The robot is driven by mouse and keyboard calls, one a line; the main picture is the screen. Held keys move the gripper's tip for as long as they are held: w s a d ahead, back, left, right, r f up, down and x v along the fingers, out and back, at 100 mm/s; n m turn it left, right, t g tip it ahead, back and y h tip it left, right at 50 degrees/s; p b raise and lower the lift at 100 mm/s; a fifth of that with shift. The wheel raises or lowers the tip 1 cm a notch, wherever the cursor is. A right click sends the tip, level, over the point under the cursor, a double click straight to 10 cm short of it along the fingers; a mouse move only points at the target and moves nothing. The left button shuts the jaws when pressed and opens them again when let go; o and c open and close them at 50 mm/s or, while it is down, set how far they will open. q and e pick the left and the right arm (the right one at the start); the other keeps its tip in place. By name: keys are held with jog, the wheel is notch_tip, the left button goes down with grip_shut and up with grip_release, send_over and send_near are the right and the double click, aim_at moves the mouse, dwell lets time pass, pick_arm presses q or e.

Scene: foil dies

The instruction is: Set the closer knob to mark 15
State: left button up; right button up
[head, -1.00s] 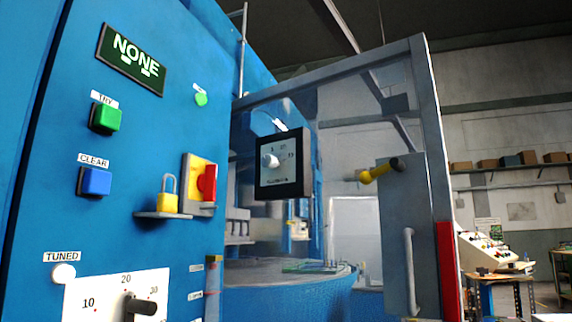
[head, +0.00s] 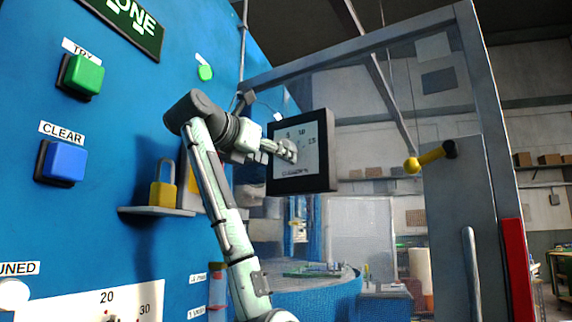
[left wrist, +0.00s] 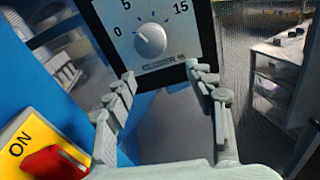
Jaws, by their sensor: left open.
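The closer knob (left wrist: 150,40) is a pale round knob on a white dial face (left wrist: 178,35) in a dark panel. The dial carries the marks 0, 5 and 15 and the label CLOSER. I cannot tell which mark the knob points at. In the head view the dial panel (head: 325,160) hangs at the middle, and my left gripper (head: 288,150) is in front of it, hiding the knob. In the left wrist view my left gripper (left wrist: 160,75) has its two fingers apart and empty, just below the knob in the picture. My right gripper is not in view.
The blue wall holds a green button (head: 82,76), a blue CLEAR button (head: 62,163) and a yellow padlock (head: 162,195) on a shelf. A red-and-yellow ON switch (left wrist: 55,160) is at lower left in the wrist view. A grey frame (head: 485,120) stands right.

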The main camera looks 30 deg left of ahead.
aim_at(286, 147)
pick_arm(q)
jog(key=r, duration=0.2)
jog(key=s+r+n, duration=0.1)
jog(key=shift+s+r+t, duration=0.15)
jog(key=shift+r+t, duration=0.15)
jog(key=shift+r, duration=0.05)
jog(key=w+p, duration=0.2)
jog(key=w, duration=0.4)
jog(key=shift+w, duration=0.4)
jog(key=shift+f, duration=0.1)
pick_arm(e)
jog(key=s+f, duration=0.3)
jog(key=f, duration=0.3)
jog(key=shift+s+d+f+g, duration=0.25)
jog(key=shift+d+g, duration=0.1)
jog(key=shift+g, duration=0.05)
pick_arm(q)
jog(key=c, duration=1.2)
